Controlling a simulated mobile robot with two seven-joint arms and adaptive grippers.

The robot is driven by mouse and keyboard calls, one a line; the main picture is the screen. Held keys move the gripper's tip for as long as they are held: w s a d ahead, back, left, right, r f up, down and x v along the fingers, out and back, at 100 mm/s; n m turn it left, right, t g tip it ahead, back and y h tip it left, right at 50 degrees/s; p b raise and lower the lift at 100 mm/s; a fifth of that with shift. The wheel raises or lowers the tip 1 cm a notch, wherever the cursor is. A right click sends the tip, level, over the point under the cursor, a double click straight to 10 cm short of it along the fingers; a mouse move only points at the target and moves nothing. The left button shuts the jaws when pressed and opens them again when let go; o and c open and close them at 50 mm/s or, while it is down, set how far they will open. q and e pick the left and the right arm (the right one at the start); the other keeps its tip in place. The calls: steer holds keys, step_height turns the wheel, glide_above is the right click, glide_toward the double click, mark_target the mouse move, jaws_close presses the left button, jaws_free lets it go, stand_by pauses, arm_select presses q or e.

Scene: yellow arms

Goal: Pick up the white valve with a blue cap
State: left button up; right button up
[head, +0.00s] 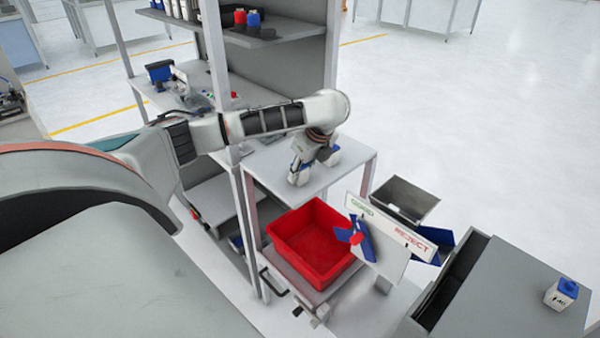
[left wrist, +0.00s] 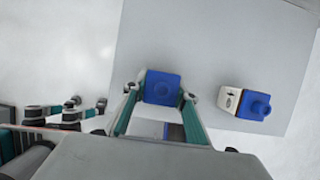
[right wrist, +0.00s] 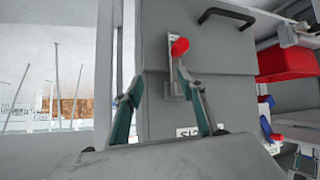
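A white valve with a blue cap (head: 298,175) stands on the grey tabletop (head: 345,157). My left gripper (head: 312,154) points down right over it in the head view. A second white valve with a blue cap (left wrist: 243,103) lies to the right, apart from the fingers. A third one (head: 562,292) stands on the grey box at the far right. My right gripper (right wrist: 158,80) is open and empty before a grey panel.
A red bin (head: 312,244) sits below the tabletop. A sign reading GOOD and REJECT (head: 391,229) stands to its right. A grey panel with a red knob (right wrist: 180,46) is close ahead of my right gripper. A shelf post (head: 217,60) rises beside my left arm.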

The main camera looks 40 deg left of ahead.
arm_select(q)
steer(key=shift+r, duration=0.15)
steer(key=shift+c, duration=0.6)
steer(key=shift+r, duration=0.25)
step_height(320, 180, up, 19)
steer(key=shift+r, duration=0.15)
